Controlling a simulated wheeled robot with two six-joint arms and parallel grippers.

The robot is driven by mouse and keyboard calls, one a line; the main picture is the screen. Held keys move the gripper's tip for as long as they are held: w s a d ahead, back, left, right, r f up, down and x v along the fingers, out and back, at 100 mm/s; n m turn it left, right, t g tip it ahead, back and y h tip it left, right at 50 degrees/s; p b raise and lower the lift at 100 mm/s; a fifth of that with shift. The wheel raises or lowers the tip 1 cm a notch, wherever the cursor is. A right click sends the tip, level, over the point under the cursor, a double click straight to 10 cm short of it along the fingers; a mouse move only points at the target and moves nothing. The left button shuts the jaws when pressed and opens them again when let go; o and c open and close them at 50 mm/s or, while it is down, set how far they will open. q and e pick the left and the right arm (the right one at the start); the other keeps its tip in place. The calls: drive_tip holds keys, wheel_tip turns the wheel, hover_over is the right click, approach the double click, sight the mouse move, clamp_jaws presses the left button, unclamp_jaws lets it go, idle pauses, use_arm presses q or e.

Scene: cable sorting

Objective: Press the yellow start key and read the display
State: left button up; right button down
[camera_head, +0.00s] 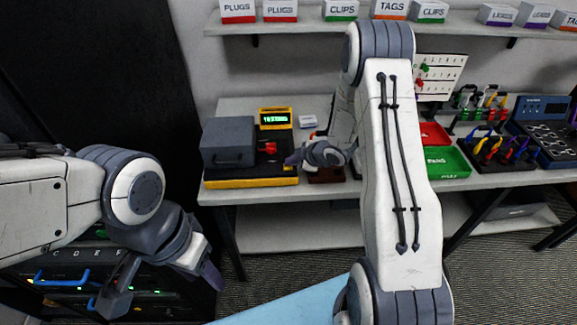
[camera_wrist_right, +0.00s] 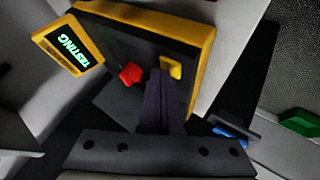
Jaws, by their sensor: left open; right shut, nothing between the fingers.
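The tester, a dark box on a yellow-edged base (camera_head: 250,183), stands at the left of the bench. Its yellow-framed display (camera_head: 275,118) is lit green; in the right wrist view the display (camera_wrist_right: 66,48) reads "TESTING". The yellow key (camera_wrist_right: 171,67) sits near the base's edge, beside a red part (camera_wrist_right: 131,74). My right gripper (camera_head: 292,159) is shut and empty at the tester's right side. In the wrist view its fingertips (camera_wrist_right: 159,76) are right beside the yellow key; I cannot tell whether they touch it. My left gripper (camera_head: 165,283) is open, low at the left, away from the bench.
A red tray (camera_head: 433,133) and a green tray (camera_head: 447,162) lie right of my right arm. Further right are a dark holder with coloured cables (camera_head: 490,147) and a blue-black panel (camera_head: 545,140). A shelf (camera_head: 290,29) of labelled boxes hangs above. A dark rack (camera_head: 60,280) stands lower left.

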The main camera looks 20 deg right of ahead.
sight(291, 167)
drive_tip(key=shift+r, duration=0.1)
drive_tip(key=shift+r+p, duration=0.65)
wheel_tip(291, 167, up, 5)
drive_tip(key=p, duration=0.4)
drive_tip(key=shift+r, duration=0.1)
idle(0.3)
idle(0.5)
